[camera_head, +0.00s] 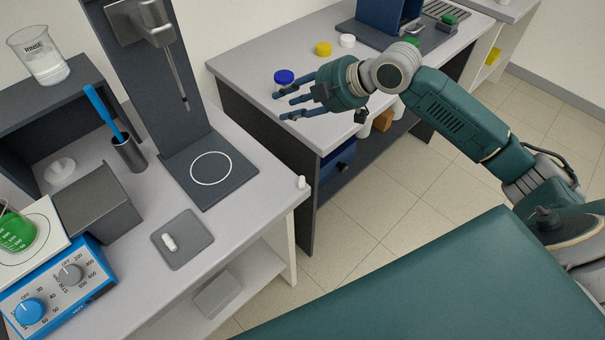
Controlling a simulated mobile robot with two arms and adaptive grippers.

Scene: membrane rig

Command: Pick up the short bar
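A small white bar (169,242) lies on a dark grey square pad (187,255) on the near bench, with nothing touching it. Another small white piece (301,182) is at the right corner of the same bench; its exact shape is too small to tell. My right gripper (280,106) is in the air at upper centre, near the far bench's front edge. Its dark blue fingers are spread and empty, pointing left, well away from the bar. My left gripper is not in view.
A stand (212,188) with a white-ringed base and hanging probe is behind the pad. A blue control box (92,267), green beaker (17,232) and grey block (97,207) stand left. Blue (284,77), yellow (323,48) and white (347,40) caps sit on the far bench.

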